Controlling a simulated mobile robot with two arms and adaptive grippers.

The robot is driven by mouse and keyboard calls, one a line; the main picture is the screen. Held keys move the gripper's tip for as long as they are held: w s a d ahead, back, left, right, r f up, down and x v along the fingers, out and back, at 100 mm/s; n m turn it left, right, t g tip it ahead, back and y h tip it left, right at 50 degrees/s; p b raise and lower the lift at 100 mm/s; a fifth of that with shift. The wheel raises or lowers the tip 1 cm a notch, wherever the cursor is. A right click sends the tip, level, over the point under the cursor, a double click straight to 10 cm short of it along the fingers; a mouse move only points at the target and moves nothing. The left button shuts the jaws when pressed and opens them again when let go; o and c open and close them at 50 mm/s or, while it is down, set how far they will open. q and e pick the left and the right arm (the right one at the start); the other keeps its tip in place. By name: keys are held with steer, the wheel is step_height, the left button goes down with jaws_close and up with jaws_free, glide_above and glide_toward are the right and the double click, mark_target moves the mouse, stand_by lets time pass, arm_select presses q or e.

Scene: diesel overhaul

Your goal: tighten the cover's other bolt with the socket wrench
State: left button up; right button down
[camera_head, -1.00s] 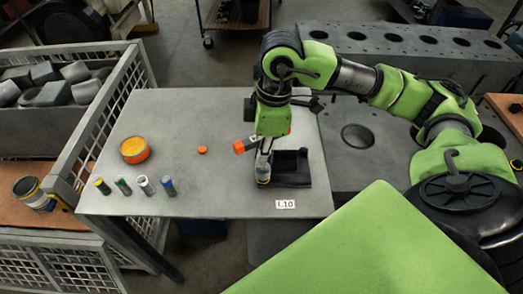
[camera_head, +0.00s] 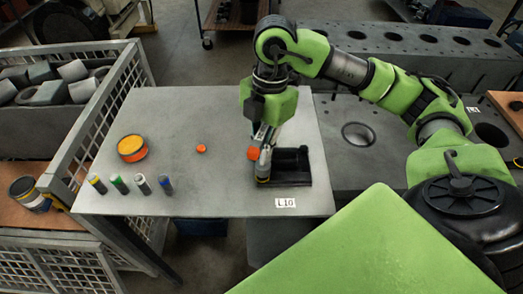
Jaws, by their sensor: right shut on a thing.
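My right gripper (camera_head: 266,136) is over the right part of the table, shut on a tool that is mostly hidden by the fingers. An orange end (camera_head: 253,153) of the tool sticks out to the left; I take it for the socket wrench. A grey cylinder with a yellow band (camera_head: 263,170) is just below the fingers, beside a black holder (camera_head: 291,178); I cannot tell whether it belongs to the tool. I cannot make out the cover or its bolts. My left gripper is not in view.
The grey table (camera_head: 226,115) also carries a yellow-topped orange tin (camera_head: 132,148), a small orange cap (camera_head: 201,148), several banded cylinders (camera_head: 142,184) and an L10 label (camera_head: 285,202). A mesh crate (camera_head: 103,120) borders its left side. A grey block with holes (camera_head: 340,165) is at right.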

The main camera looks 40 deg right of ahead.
steer(key=n+b, duration=0.1)
steer(key=n, duration=0.4)
steer(key=shift+g, duration=0.3)
steer(key=n+b, duration=0.1)
steer(key=n, duration=0.4)
steer(key=shift+s+h+b, duration=0.1)
steer(key=shift+h+b, duration=0.2)
steer(key=shift+h, duration=0.1)
steer(key=shift+d+n, duration=0.1)
steer(key=shift+n, duration=0.8)
steer(key=n, duration=0.3)
steer(key=shift+h, duration=0.3)
steer(key=n, duration=0.4)
steer(key=shift+s+h, duration=0.1)
steer(key=shift+h, duration=0.2)
steer(key=n, duration=0.3)
steer(key=shift+d+n, duration=0.1)
steer(key=shift+n, duration=0.2)
steer(key=shift+r, duration=0.1)
